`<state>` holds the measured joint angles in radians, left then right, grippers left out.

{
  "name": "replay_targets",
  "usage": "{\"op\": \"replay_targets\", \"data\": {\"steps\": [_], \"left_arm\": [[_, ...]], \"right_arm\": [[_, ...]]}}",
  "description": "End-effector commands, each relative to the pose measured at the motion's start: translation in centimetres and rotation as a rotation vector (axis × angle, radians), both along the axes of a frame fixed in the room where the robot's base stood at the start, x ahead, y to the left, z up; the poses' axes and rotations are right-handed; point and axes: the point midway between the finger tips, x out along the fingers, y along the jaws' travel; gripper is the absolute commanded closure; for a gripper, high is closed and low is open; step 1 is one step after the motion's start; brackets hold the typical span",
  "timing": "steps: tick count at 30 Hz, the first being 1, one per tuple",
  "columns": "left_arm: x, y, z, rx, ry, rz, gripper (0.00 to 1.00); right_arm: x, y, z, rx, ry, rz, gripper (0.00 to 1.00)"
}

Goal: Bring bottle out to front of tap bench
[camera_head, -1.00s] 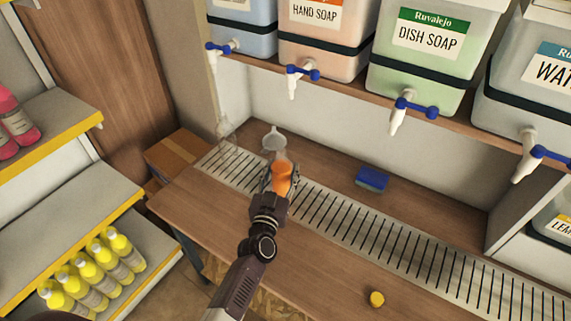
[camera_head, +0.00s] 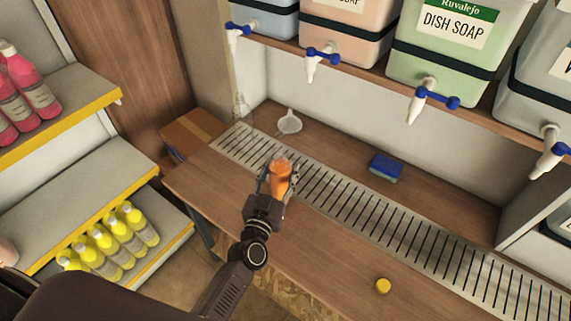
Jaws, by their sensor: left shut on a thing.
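The gripper covers part of the bottle's side and base. The bottle is over the tap bench (camera_head: 225,190), at the front edge of its slotted metal drain strip (camera_head: 343,198). I cannot tell whether its base touches the bench. A clear, empty-looking bottle (camera_head: 243,117) stands at the strip's far left end. My right gripper is not in view.
A funnel (camera_head: 289,122) and a blue sponge (camera_head: 385,167) lie behind the strip. A yellow cap (camera_head: 383,286) lies on the front wood. Drums with taps, including the dish soap drum (camera_head: 455,45), overhang the back.

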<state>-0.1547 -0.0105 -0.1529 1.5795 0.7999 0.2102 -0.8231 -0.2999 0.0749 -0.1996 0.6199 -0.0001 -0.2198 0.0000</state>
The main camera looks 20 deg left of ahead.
Motion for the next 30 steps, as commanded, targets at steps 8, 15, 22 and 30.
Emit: {"op": "replay_targets", "data": {"steps": [8, 15, 22, 30], "left_arm": [[-2.0, 0.8, 0.3, 0.002, -0.004, 0.002, 1.00], [-3.7, 1.4, 0.3, 0.001, -0.004, 0.001, 1.00], [-5.1, 1.9, 0.3, 0.002, -0.004, 0.000, 1.00], [-5.6, 2.1, 0.2, 0.000, -0.006, 0.001, 1.00]], "right_arm": [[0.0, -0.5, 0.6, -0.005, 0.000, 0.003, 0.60], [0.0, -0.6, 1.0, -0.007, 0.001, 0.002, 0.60], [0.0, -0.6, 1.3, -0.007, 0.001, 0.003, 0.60], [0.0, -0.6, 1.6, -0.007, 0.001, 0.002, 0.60]]}}
